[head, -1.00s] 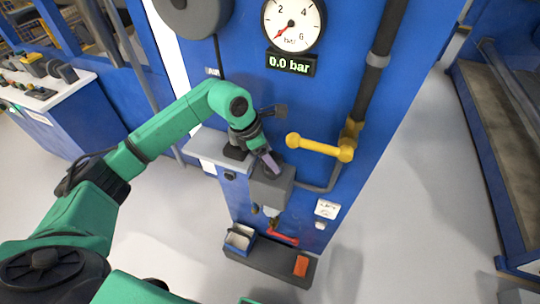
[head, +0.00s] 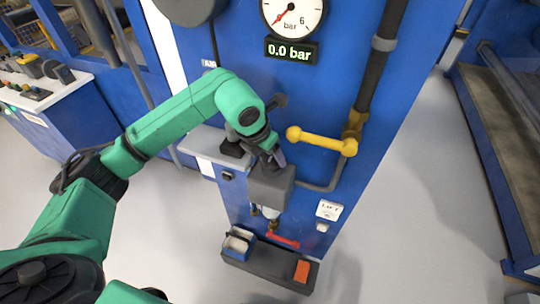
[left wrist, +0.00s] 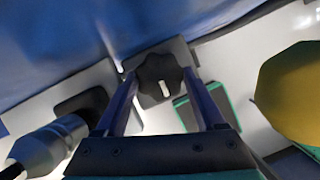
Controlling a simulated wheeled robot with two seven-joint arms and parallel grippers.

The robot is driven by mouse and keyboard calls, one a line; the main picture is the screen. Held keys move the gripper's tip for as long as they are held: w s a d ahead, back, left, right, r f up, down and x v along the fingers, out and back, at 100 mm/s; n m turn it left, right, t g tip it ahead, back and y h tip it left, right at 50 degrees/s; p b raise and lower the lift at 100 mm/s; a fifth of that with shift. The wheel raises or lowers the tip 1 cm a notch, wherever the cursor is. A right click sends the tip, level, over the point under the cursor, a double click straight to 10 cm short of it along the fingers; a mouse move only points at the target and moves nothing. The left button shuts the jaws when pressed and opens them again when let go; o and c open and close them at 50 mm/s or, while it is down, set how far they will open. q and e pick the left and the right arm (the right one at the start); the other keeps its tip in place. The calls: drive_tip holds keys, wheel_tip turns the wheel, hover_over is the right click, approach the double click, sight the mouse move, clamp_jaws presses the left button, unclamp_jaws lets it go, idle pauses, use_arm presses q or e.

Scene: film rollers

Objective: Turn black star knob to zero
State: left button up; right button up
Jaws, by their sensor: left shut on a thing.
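The black star knob (left wrist: 160,75) shows in the left wrist view, with a short white mark on its face pointing toward the bottom of the picture. My left gripper (left wrist: 160,80) is shut on it, one finger on each side. In the head view my left gripper (head: 279,160) reaches down to the top of a grey box on the blue panel, and the knob is hidden there. The round gauge (head: 292,14) has its red needle low on the left, and the display (head: 292,51) below it reads 0.0 bar. My right gripper is not in view.
A yellow lever (head: 322,141) sticks out just right of the gripper, by a dark vertical pipe (head: 378,60). Below the grey box (head: 270,186) is a dark ledge (head: 262,262) with a small bin and an orange block. The floor at right is clear.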

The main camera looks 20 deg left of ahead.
use_arm(q)
drive_tip(key=shift+r, duration=0.15)
idle(0.3)
drive_tip(key=o, duration=1.1)
drive_tip(key=shift+s+a+r, duration=0.1)
drive_tip(key=shift+r, duration=0.3)
drive_tip(key=b+v, duration=0.1)
drive_tip(key=v, duration=0.6)
drive_tip(key=b+v, duration=0.1)
drive_tip(key=v, duration=0.5)
drive_tip(key=shift+s+r, duration=0.25)
drive_tip(key=shift+s, duration=0.1)
